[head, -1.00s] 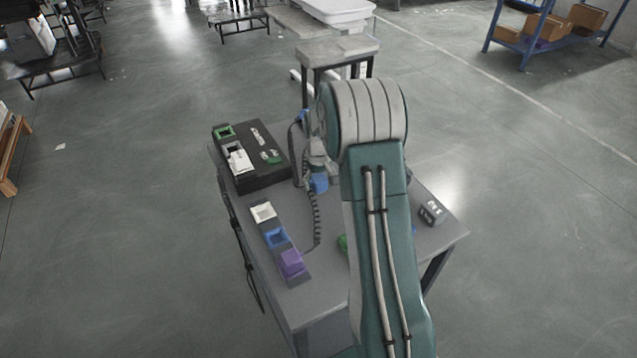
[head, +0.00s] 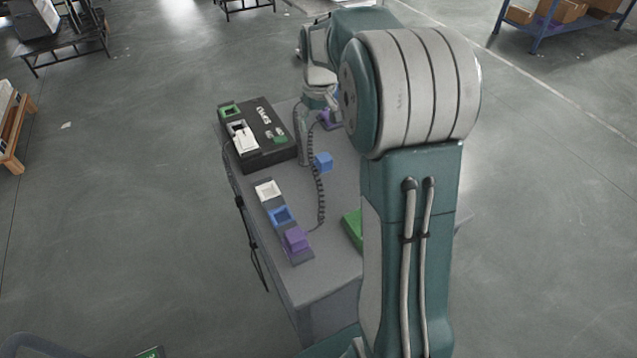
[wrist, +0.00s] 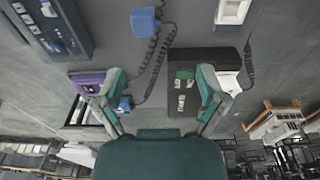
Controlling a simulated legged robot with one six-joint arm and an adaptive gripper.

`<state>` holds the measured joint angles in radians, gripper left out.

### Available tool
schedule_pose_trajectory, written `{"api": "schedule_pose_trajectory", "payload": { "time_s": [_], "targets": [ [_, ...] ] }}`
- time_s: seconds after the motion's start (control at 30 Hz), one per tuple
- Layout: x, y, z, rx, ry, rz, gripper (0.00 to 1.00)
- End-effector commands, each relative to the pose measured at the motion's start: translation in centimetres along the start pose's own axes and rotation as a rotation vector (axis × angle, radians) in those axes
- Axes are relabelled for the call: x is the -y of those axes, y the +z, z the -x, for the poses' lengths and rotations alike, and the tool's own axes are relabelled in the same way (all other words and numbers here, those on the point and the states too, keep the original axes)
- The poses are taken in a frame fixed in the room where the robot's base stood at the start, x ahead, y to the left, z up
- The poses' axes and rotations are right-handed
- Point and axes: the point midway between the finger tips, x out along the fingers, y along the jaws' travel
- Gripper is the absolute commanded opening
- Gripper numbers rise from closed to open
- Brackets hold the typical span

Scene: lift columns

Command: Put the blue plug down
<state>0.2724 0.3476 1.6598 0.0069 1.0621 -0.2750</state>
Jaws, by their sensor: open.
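The blue plug (head: 323,161) is a small blue block with a dark coiled cord. It appears to rest on the grey tabletop (head: 341,190), apart from my gripper. It also shows near the top of the wrist view (wrist: 145,20), beyond my fingers. My gripper (wrist: 162,82) is open, with two teal fingers spread and nothing between them. In the head view, my wrist is over the far part of the table and my fingers are hard to make out. A strip on the left side of the table has a white socket (head: 268,190), a blue socket (head: 281,215) and a purple plug (head: 296,239).
A black box (head: 265,155) with green and white parts stands at the table's back left. A green block (head: 353,228) is partly hidden behind my arm. A dark device (wrist: 45,25) shows in the wrist view. Bare tabletop lies around the blue plug.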

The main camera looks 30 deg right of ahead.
Motion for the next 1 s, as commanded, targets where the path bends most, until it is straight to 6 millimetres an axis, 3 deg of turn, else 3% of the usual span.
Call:
{"api": "schedule_pose_trajectory", "payload": {
  "time_s": [0.03, 0.2, 0.5, 0.8, 1.0],
  "targets": [
    [1.2, 1.1, 1.8, -0.026, 0.006, 0.005, 0.9],
    [4.4, 5.0, 5.8, -0.098, 0.018, 0.004, 0.9],
    [9.2, 13.3, 10.1, -0.227, 0.021, 0.003, 0.9],
    [12.5, 21.8, 10.7, -0.357, 0.004, 0.002, 0.9],
    [13.4, 25.3, 9.8, -0.412, -0.01, -0.001, 0.9]
  ]
}}
